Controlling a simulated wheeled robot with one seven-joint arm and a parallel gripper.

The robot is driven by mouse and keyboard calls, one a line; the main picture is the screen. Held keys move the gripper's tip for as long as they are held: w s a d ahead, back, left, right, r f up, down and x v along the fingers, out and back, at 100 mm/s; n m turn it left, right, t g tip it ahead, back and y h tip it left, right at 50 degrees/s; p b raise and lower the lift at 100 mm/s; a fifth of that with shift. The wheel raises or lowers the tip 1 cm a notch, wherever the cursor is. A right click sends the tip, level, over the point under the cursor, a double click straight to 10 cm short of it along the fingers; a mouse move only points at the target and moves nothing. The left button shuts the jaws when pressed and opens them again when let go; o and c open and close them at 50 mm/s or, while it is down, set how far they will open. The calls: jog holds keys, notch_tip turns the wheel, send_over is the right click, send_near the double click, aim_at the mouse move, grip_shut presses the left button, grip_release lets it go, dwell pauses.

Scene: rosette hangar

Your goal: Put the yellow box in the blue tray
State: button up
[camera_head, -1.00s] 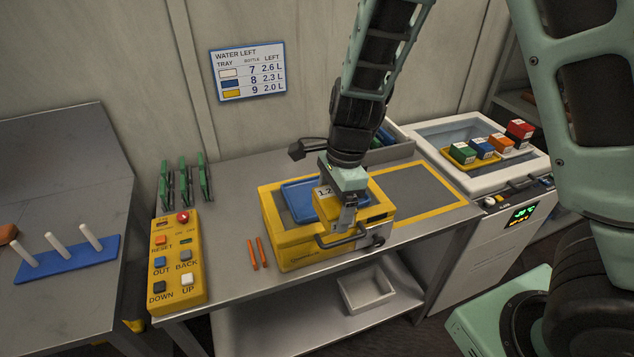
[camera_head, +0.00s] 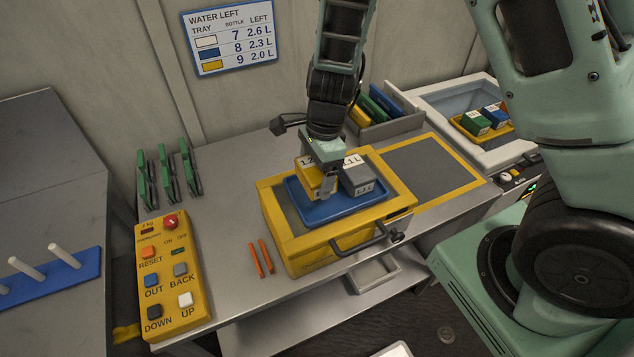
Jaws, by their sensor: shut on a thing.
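My gripper (camera_head: 326,188) points down and is shut on the yellow box (camera_head: 308,178), which has a white label reading 1.2. The box is over the left back part of the blue tray (camera_head: 322,214); I cannot tell whether its underside touches the tray. The blue tray lies on top of a yellow machine (camera_head: 282,230) with a dark handle at its front. A grey box (camera_head: 358,182) with a white label stands in the right part of the tray, close beside the gripper.
A yellow button panel (camera_head: 172,278) and two orange sticks (camera_head: 259,258) are left of the machine. A grey bin (camera_head: 392,124) with coloured plates stands behind. A yellow-framed dark mat (camera_head: 432,172) lies clear to the right. A white cooler (camera_head: 462,98) is further right.

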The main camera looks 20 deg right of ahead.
jog(key=shift+f, duration=2.1)
jog(key=shift+f+b, duration=0.2)
jog(key=shift+b, duration=0.1)
jog(key=o, duration=1.1)
jog(key=shift+r, duration=0.1)
